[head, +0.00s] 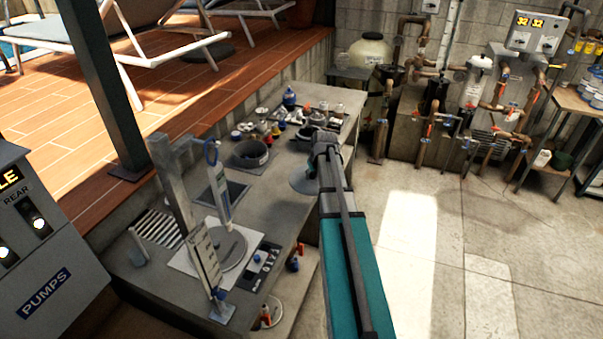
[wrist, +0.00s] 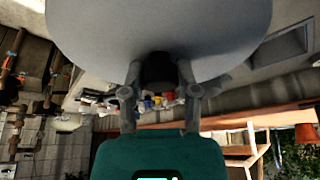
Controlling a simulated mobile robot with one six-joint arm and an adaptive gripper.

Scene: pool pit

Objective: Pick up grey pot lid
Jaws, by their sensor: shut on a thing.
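The grey pot lid (head: 301,182) shows in the head view as a pale disc at the end of my arm, partly hidden behind it. In the wrist view the lid (wrist: 160,25) fills the top of the picture, with its dark knob between my fingers. My gripper (wrist: 158,72) is shut on the knob. In the head view my gripper (head: 322,150) is over the right part of the grey counter; the gap between lid and counter is hard to tell.
The grey counter (head: 345,105) carries a round dark pot (head: 250,154) and several small bottles and valves behind it. A stand with a round plate (head: 228,248) is at the front left. Open floor (head: 405,215) lies right of the counter.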

